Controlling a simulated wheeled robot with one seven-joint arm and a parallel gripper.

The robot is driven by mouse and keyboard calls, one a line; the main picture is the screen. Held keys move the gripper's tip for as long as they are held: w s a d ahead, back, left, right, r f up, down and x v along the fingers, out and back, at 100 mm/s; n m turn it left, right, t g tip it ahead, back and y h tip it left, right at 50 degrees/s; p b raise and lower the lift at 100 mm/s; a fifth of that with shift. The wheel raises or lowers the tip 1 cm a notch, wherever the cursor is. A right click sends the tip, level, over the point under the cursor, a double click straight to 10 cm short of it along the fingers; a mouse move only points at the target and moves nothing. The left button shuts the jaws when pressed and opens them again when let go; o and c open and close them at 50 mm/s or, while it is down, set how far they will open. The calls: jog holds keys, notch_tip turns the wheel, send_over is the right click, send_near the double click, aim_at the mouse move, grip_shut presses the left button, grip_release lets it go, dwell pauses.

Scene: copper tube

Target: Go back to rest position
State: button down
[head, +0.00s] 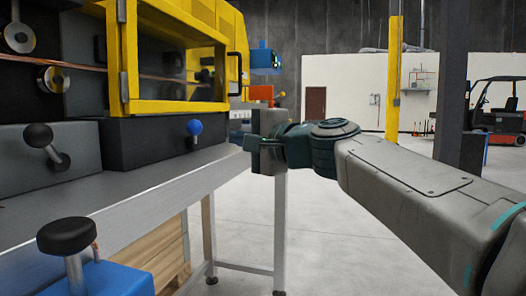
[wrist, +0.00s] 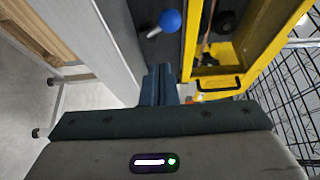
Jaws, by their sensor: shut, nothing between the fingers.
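My gripper (head: 247,145) is at the end of my arm, which reaches in from the right in the head view. Its fingers point left, close to the front of the machine bench (head: 150,187). In the wrist view my gripper (wrist: 160,70) shows its two fingers together, with nothing between them. A copper tube (head: 95,69) runs across the machine at the upper left, passing behind the yellow-framed window (head: 170,65). My gripper is apart from the tube.
A blue-knobbed lever (head: 195,127) stands left of my gripper and shows in the wrist view (wrist: 171,21). A black-knobbed lever (head: 39,136) and a blue block with a black knob (head: 67,236) are further left. A wire mesh (wrist: 290,90) is at right.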

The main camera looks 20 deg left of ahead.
jog(key=shift+r, duration=0.1)
jog(key=s+d+f+n+h+p, duration=0.1)
jog(key=s+d+n+h+p, duration=0.15)
jog(key=d+h+p, duration=1.25)
jog(key=s+d+g+p, duration=0.1)
jog(key=s+d+p, duration=0.3)
jog(key=d+p, duration=0.4)
jog(key=s+d+n+g+h+p, duration=0.1)
jog(key=s+d+g+p, duration=0.1)
jog(key=s+d+p, duration=0.3)
jog(key=s+d+n+g+p, duration=0.1)
jog(key=s+d+p, duration=0.4)
jog(key=d+p, duration=0.7)
jog(key=shift+d+r+g+p, duration=0.2)
jog(key=shift+r+g+p, duration=0.1)
jog(key=shift+p, duration=0.9)
jog(key=shift+a, duration=0.1)
